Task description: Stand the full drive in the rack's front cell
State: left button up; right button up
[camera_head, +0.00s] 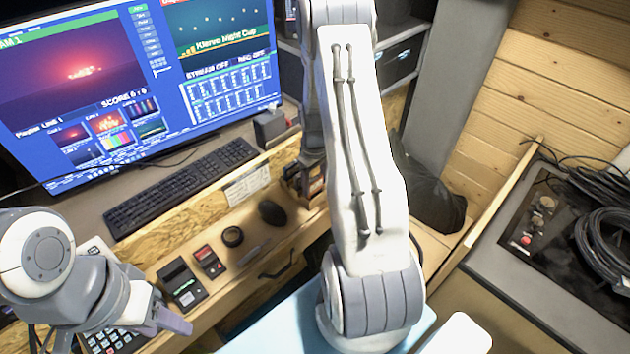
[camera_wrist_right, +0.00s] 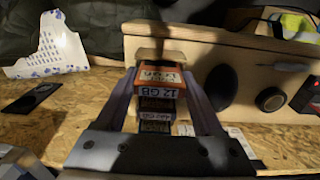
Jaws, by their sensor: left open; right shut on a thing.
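In the right wrist view, my right gripper (camera_wrist_right: 158,92) is shut on an orange drive (camera_wrist_right: 160,76) with a white label ending in "12 GB". Darker labelled faces (camera_wrist_right: 156,104) show just below it, probably other drives or rack cells; I cannot tell which. In the head view, a small dark and orange rack-like stack (camera_head: 304,182) stands by the desk's back ledge, partly hidden by my right arm. Whether the held drive is inside a cell cannot be seen. My left gripper (camera_head: 172,322) is open and empty above the desk's front left.
A keypad (camera_head: 115,341) lies below my left arm. Coiled cables (camera_head: 606,240) lie at right.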

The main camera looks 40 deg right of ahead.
jog(key=shift+f+b, duration=0.45)
jog(key=shift+f, duration=0.25)
jog(key=o, duration=1.4)
jog(key=shift+o, duration=0.2)
notch_tip(320, 180, up, 10)
jog(key=shift+r+b, duration=0.25)
jog(key=shift+b, duration=0.45)
